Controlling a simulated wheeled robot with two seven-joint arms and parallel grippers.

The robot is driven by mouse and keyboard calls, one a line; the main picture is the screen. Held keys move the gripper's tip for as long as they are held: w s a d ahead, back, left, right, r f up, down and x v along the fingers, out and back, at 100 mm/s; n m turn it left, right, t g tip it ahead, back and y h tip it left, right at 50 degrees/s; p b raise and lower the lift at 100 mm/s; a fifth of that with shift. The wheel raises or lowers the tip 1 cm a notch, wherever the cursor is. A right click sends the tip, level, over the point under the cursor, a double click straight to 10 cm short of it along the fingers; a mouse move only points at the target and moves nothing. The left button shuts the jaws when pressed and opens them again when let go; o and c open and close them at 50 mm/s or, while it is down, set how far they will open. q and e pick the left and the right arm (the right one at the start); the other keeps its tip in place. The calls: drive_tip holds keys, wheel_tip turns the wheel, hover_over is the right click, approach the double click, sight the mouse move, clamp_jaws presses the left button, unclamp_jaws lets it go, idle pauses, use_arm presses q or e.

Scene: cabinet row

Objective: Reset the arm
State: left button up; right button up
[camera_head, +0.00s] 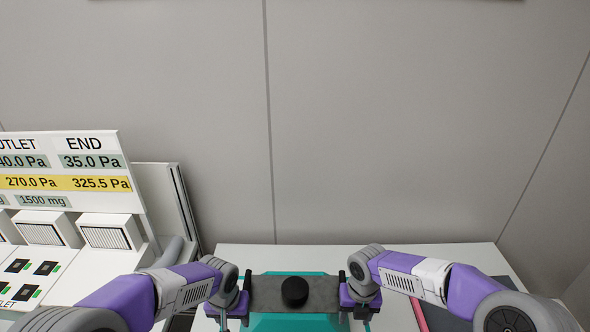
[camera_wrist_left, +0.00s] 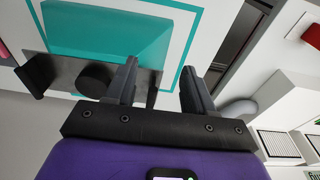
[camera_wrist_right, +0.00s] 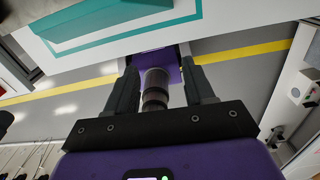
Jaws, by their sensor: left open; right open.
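My left gripper (camera_head: 243,300) is at the left end of a dark plate (camera_head: 265,293) with a round black knob (camera_head: 294,291). In the left wrist view its two fingers (camera_wrist_left: 160,90) are spread, and an upright dark end piece of the plate shows close beside the near finger; I cannot tell if they touch. My right gripper (camera_head: 348,298) is by the plate's right end. In the right wrist view its fingers (camera_wrist_right: 162,88) are apart, with no task object clearly held between them.
The plate and teal box are on a white table (camera_head: 400,252) against a grey wall (camera_head: 370,120). At the left stands a white panel with pressure readings (camera_head: 90,160) and white boxes. A dark flat item with a red edge (camera_head: 418,314) lies at the right.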

use_arm(q)
drive_tip(key=s+d+f+g+h+b, duration=0.1)
drive_tip(key=s+d+f, duration=0.15)
drive_tip(key=f, duration=0.65)
drive_tip(key=s+d+f+h, duration=0.1)
drive_tip(key=s+f+h, duration=0.15)
drive_tip(key=f, duration=0.65)
use_arm(e)
drive_tip(key=s+a+f+m+y, duration=0.2)
drive_tip(key=s+a+f+m, duration=0.1)
drive_tip(key=f+m, duration=0.55)
drive_tip(key=s+a+f+m+y, duration=0.2)
drive_tip(key=s+a+f+m, duration=0.2)
drive_tip(key=f+m, duration=0.5)
use_arm(q)
drive_tip(key=s+d+f+n+b, duration=0.1)
drive_tip(key=s+d+f+n, duration=0.1)
drive_tip(key=s+f, duration=0.7)
drive_tip(key=shift+s+f+n, duration=0.15)
drive_tip(key=shift+s+n, duration=0.25)
drive_tip(key=shift+s, duration=0.15)
use_arm(e)
drive_tip(key=s+d+f+m, duration=0.1)
drive_tip(key=s+f+m, duration=0.7)
drive_tip(key=m, duration=1.2)
drive_tip(key=shift+s+d+f+t, duration=0.3)
drive_tip(key=shift+s+f, duration=0.05)
drive_tip(key=shift+s, duration=0.35)
use_arm(q)
drive_tip(key=shift+h, duration=0.25)
